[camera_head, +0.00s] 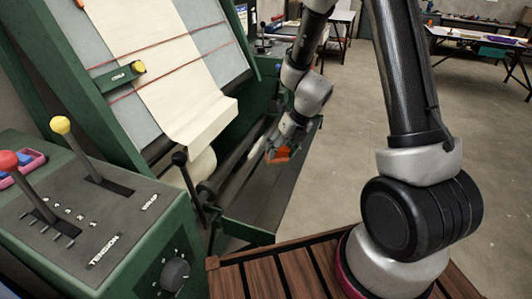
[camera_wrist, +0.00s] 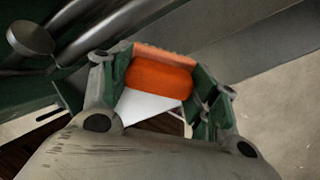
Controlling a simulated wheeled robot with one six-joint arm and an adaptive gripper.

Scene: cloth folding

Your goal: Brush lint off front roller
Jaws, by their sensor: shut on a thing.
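My gripper (camera_head: 280,143) is shut on an orange brush (camera_head: 279,156), low in front of the green folding machine. In the wrist view the orange brush (camera_wrist: 158,78) sits between both fingers, with a paler orange strip along its far edge. The front roller (camera_head: 238,157) is a long grey bar slanting across the machine's low front, just left of my gripper. Grey metal bars (camera_wrist: 110,30) show at the upper left of the wrist view. I cannot tell whether the brush touches the roller. No lint is clearly visible.
A green-edged tray (camera_head: 262,205) lies under the rollers. Open floor (camera_head: 345,130) is to the right.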

